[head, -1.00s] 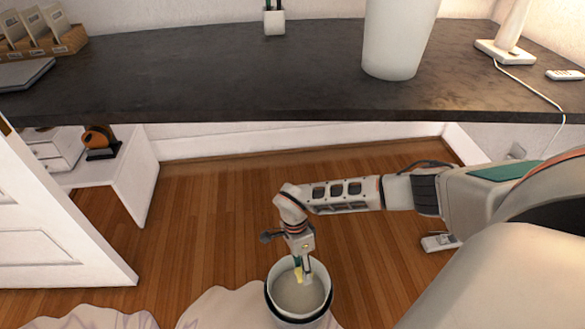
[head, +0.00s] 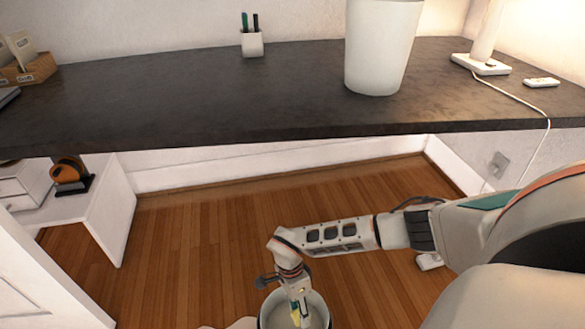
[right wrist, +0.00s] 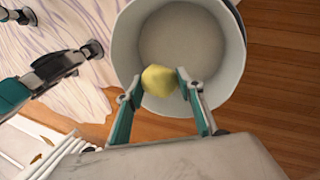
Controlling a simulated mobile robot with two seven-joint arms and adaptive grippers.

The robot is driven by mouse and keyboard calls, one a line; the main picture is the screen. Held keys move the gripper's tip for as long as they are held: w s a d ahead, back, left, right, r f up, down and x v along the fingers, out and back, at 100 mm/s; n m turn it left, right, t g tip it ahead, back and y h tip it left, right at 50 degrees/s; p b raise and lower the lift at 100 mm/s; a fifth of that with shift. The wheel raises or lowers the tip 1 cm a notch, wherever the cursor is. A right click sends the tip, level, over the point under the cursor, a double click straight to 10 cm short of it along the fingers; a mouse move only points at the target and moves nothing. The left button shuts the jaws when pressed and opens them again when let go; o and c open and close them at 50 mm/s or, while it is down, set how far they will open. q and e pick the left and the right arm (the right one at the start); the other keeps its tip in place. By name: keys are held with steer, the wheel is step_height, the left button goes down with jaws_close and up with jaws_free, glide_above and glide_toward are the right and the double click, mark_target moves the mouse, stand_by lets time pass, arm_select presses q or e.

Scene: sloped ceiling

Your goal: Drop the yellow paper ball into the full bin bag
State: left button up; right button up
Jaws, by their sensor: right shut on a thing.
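My right gripper (right wrist: 160,88) is shut on the yellow paper ball (right wrist: 159,80), which shows between its fingertips. In the head view the ball (head: 296,317) is a small yellow patch at the bottom edge. The gripper points down over the open mouth of a round, pale bin (right wrist: 228,70) on the floor. The inside of the bin looks empty. A pale, purple-streaked, soft thing (right wrist: 75,103) lies beside the bin; I cannot tell whether it is a bin bag or a rug. My left gripper (right wrist: 62,33) appears at the left of the wrist view, fingers apart and empty.
A dark desk (head: 200,95) crosses the head view, bearing a large white container (head: 380,50), a pen cup (head: 252,43) and a lamp base (head: 481,64). A low white unit (head: 115,205) stands under it. Wooden floor (head: 220,215) is clear behind the bin.

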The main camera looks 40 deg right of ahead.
steer(key=o, duration=0.8)
steer(key=v, duration=1.2)
